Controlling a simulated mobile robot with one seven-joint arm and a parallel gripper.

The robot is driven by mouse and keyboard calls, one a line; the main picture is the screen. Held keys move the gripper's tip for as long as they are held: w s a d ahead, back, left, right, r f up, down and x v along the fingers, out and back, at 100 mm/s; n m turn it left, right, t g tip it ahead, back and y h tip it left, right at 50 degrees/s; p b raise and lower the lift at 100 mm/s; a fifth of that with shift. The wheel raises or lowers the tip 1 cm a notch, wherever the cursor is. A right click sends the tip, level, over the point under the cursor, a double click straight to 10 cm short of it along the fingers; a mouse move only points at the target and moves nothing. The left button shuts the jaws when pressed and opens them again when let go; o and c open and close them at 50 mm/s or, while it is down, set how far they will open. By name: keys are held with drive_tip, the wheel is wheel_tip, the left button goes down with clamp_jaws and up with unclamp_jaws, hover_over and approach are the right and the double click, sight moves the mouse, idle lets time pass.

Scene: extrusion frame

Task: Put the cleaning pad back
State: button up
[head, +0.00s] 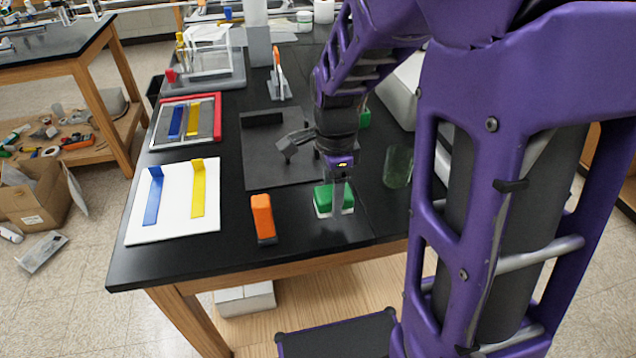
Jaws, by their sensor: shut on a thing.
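A green block with a white base (325,201), which looks like the cleaning pad, is near the front edge of the black bench. My gripper (341,186) points down onto its top and is shut on it. The finger partly covers the pad's middle. I cannot tell whether the pad's base touches the bench or is slightly above it. A dark grey mat (262,160) lies behind and to the left of the pad, with a black bar along its far edge.
A clear glass (398,167) stands close on the right. The front bench edge is near.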

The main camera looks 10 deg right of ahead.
sight(331, 224)
drive_tip(key=shift+f+b, duration=0.35)
drive_tip(key=shift+f, duration=2.3)
drive_tip(key=shift+f, duration=0.1)
drive_tip(key=shift+f, duration=0.15)
drive_tip(key=o, duration=1.3)
wheel_tip(331, 224, up, 12)
drive_tip(key=shift+r+p, duration=0.25)
drive_tip(key=shift+p, duration=0.7)
